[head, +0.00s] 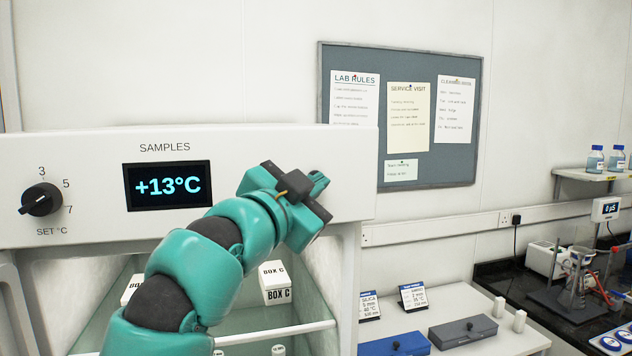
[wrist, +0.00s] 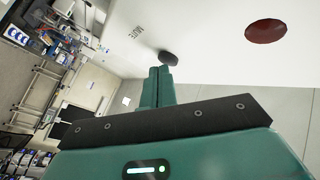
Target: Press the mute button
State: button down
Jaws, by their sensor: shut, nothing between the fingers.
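The mute button (wrist: 169,58) is a small dark round knob on the white panel (wrist: 215,30) in the wrist view, beside the printed word MUTE. My gripper (wrist: 159,70) is shut and empty. Its fingertips point at the panel and end right at the lower edge of the button in the picture; I cannot tell whether they touch it. In the head view my gripper (head: 319,183) is at the right part of the SAMPLES cabinet's front panel (head: 90,147), and hides the button there.
A dark red round lamp (wrist: 265,31) is on the panel right of the button. In the head view, the panel has a display (head: 167,185) reading +13°C and a black dial (head: 41,199). White boxes (head: 275,283) stand inside the cabinet below. A bench (head: 490,345) stands to the right.

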jog(key=shift+s+d, duration=0.15)
jog(key=shift+s, duration=0.35)
jog(key=s+b, duration=0.1)
jog(key=s+d, duration=0.1)
jog(key=s, duration=0.1)
jog(key=s+b, duration=0.1)
jog(key=shift+s+d+b, duration=0.3)
jog(key=shift+s+b, duration=0.05)
dwell(0.6)
